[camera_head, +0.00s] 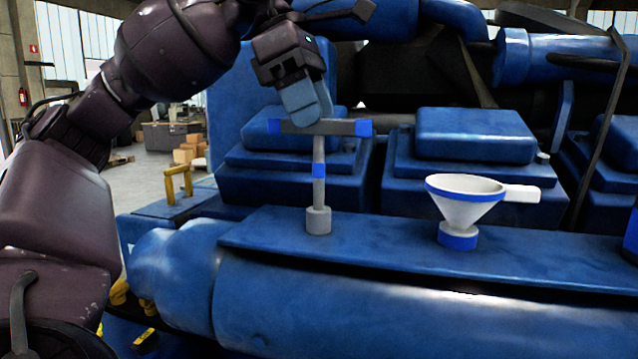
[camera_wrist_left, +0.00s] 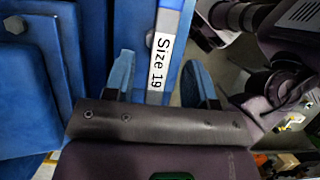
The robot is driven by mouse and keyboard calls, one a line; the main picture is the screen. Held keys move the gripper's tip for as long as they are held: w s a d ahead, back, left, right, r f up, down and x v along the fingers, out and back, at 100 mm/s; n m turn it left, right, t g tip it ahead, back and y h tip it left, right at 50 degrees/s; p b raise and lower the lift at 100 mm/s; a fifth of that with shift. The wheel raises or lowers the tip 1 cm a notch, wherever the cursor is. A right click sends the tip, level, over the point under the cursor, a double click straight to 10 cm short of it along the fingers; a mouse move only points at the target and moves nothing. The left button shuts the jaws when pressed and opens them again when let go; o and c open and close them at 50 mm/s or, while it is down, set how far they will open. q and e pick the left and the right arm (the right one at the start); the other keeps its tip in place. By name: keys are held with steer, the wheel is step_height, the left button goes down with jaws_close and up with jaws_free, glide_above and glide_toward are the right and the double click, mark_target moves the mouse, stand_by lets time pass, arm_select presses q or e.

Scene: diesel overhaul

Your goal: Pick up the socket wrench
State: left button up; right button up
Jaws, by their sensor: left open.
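The socket wrench (camera_head: 318,170) is a grey T-shaped tool with blue bands, upright on the blue engine ledge with its socket end down. Its crossbar has blue ends and lies level at the top. My left gripper (camera_head: 308,105) is over the crossbar, fingers pointing down, close to it. Contact cannot be told. In the left wrist view the open fingers (camera_wrist_left: 158,75) stand on either side of the wrench's bar (camera_wrist_left: 163,45), which carries a "Size 19" label, with gaps visible. My right gripper is not seen.
A white funnel (camera_head: 464,200) with a blue rim and base stands on the engine ledge (camera_head: 380,240) to the right. Blue engine blocks (camera_head: 475,140) rise behind. A yellow handle (camera_head: 178,183) is at the left. The ledge between wrench and funnel is clear.

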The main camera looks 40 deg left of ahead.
mark_target(319, 177)
arm_select(q)
steer(key=shift+x, duration=1.35)
jaws_close()
